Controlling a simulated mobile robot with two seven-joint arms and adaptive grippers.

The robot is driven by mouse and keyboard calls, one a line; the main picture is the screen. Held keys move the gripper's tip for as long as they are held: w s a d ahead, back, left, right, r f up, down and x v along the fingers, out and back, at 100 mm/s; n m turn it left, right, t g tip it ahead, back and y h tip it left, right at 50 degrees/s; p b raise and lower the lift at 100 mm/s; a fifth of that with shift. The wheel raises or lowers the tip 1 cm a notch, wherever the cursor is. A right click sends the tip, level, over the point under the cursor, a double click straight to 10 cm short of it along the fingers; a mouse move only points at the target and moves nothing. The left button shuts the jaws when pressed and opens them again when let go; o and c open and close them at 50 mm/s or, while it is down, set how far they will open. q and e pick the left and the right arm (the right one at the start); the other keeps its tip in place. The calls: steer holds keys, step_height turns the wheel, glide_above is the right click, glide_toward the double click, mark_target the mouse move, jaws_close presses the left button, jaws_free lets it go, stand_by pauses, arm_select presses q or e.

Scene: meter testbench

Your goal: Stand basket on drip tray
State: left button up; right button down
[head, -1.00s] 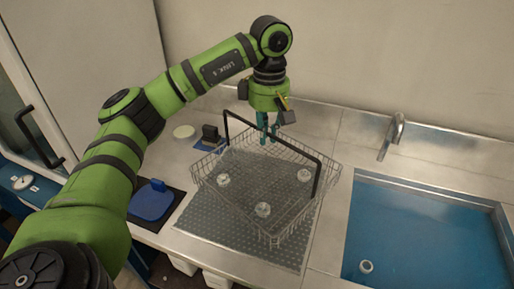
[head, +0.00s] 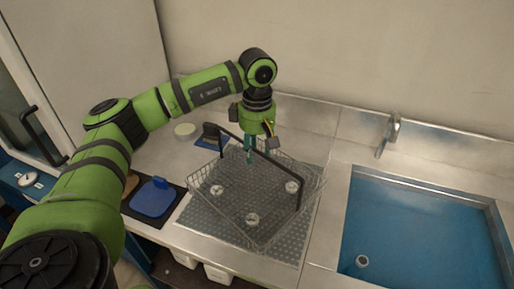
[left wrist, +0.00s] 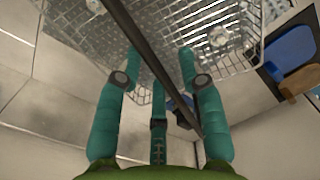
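The wire basket (head: 285,222) with a black handle (head: 283,178) stands on the perforated metal drip tray (head: 203,219), turned at an angle to it. It appears level and to rest on the tray. Three small round white-topped items sit inside, one of them near the front (head: 252,219). My left gripper (head: 262,157) is at the handle from above. In the left wrist view its teal fingers (left wrist: 160,68) are spread wide, and the handle (left wrist: 150,55) runs diagonally between them without visible clamping. My right gripper is not in view.
A blue sink (head: 415,235) with a tap (head: 389,134) lies to the right. A cabinet stands at far left.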

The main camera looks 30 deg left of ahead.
arm_select(q)
steer(key=shift+r, duration=0.1)
step_height(320, 180, up, 7)
steer(key=shift+r+b, duration=0.1)
steer(key=shift+b, duration=1.15)
step_height(320, 180, up, 5)
steer(key=shift+f+p, duration=0.15)
steer(key=shift+p, duration=0.3)
